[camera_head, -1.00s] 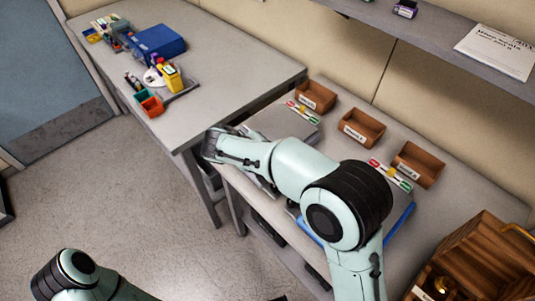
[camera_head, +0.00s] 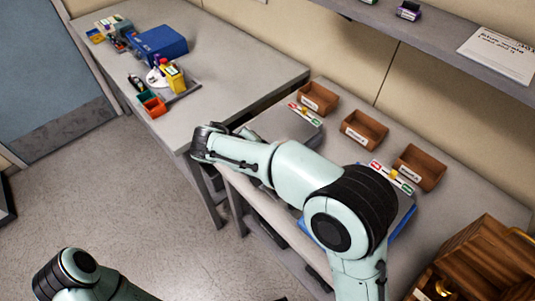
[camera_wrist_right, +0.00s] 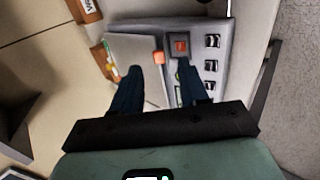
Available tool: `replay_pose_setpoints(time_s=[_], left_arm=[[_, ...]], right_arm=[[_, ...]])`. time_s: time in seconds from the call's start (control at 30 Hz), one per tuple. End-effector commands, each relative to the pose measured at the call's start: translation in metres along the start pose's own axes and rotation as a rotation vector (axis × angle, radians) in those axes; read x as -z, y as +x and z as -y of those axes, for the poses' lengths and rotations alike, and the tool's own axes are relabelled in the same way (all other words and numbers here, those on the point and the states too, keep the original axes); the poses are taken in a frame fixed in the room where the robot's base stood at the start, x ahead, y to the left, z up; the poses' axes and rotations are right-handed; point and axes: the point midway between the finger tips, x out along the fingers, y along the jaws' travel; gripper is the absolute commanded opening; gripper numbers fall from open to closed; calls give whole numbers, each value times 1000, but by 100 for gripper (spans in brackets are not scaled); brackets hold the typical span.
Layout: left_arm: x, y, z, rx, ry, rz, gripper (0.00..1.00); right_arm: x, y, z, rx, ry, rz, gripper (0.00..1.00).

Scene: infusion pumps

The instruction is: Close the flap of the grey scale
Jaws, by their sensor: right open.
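The grey scale (camera_head: 285,123) lies on the right-hand bench in the head view, partly hidden behind my right arm. In the right wrist view it shows a pale flat panel (camera_wrist_right: 132,47), which looks like its flap, with an orange tab at the edge. Beside it is a grey face (camera_wrist_right: 200,65) with an orange square and several dark buttons. I cannot tell how far the flap is open. My right gripper (camera_wrist_right: 158,78) is open and empty, its dark fingers apart over the device. Whether they touch it is unclear. My left gripper is out of view.
Brown bins (camera_head: 364,130) stand along the back of the bench. A blue-edged device (camera_head: 402,222) is partly behind my right arm. A wooden case (camera_head: 480,262) stands at the right. The left table (camera_head: 240,75) holds a blue box (camera_head: 159,43); its near right part is clear.

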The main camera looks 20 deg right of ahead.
Motion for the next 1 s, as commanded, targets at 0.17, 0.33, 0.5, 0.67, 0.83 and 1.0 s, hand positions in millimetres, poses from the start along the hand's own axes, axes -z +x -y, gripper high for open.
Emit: replay_pose_setpoints(time_s=[0.17, 0.33, 0.5, 0.67, 0.83, 1.0], left_arm=[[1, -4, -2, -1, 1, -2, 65], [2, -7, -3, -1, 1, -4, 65], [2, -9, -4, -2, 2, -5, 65], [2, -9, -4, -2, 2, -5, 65], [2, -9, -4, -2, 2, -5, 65], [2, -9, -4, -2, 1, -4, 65]], right_arm=[[1, -45, 0, 1, 0, -6, 44], [1, -76, 0, -1, -1, -3, 44], [0, -93, 0, -1, -2, -2, 44], [0, -97, 0, 0, -2, 0, 44], [0, -96, 0, -1, -2, 0, 44], [0, -94, 0, 20, 24, 15, 47]])
